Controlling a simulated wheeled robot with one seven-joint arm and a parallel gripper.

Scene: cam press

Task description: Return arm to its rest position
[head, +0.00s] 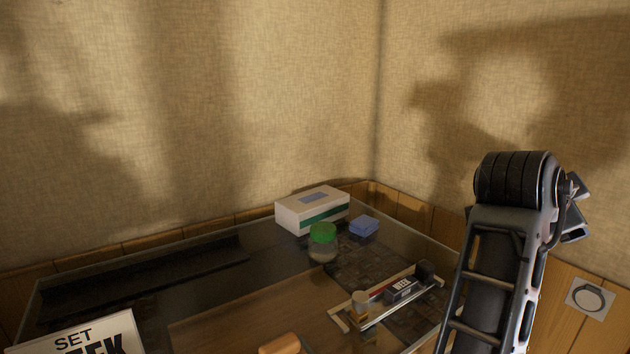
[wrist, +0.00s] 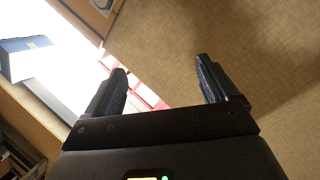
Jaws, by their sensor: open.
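My arm stands raised at the right of the head view, in front of the right wall and the table's right end. My gripper (wrist: 160,80) shows in the wrist view with its two dark fingers spread wide apart and nothing between them. It points at the beige wall and a bright white area, clear of the table. In the head view the fingers are mostly hidden behind the arm's upper joint.
A glass-topped table (head: 130,285) holds a white and green box (head: 312,209), a green-lidded jar (head: 322,243), a blue block (head: 363,226), a small press-like frame (head: 390,297) and a "SET" sign (head: 85,338). A round wall fitting (head: 590,298) is right of my arm.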

